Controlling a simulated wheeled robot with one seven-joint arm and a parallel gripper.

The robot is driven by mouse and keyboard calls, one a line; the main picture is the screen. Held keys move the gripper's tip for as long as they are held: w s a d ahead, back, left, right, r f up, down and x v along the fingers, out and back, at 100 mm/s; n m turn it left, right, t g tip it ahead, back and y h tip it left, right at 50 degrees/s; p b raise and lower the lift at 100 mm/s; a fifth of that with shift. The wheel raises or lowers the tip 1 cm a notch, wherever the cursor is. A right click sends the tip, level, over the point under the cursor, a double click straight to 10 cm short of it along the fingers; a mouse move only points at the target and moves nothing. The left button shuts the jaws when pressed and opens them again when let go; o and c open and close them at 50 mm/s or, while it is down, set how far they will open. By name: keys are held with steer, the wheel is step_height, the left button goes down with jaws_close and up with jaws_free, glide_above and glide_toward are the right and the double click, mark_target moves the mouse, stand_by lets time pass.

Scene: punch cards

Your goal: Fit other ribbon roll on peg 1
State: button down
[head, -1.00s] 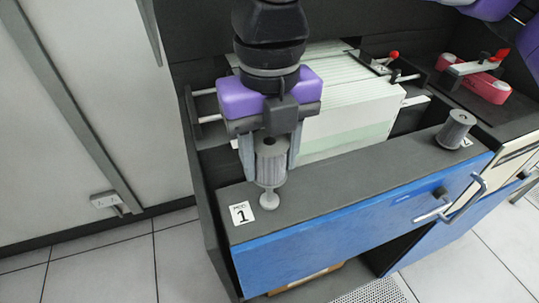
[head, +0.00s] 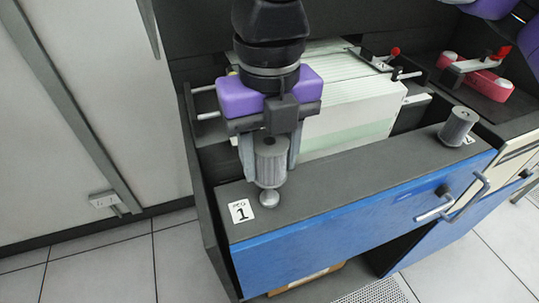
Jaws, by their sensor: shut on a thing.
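My gripper (head: 271,158) is shut on a grey, ridged ribbon roll (head: 271,164) and holds it upright, with a dark hole in its top end. Another grey roll (head: 457,127) stands at the ledge's right end, beside a partly hidden white label.
The dark ledge (head: 355,169) is clear between the two rolls. Behind my gripper is a stack of pale paper (head: 355,110). Red-tipped levers and a pink-red part (head: 480,84) sit at the back right. A blue front panel (head: 350,220) with handles lies below.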

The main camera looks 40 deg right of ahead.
mark_target(270, 197)
steer(key=shift+f+b, duration=2.85)
steer(key=shift+b, duration=0.55)
stand_by(1.3)
steer(key=c, duration=0.6)
jaws_free()
steer(key=shift+c, duration=0.2)
steer(key=shift+r, duration=0.1)
step_height(270, 197, up, 8)
steer(key=shift+f+p, duration=0.2)
steer(key=shift+p, duration=0.2)
steer(key=shift+a, duration=0.1)
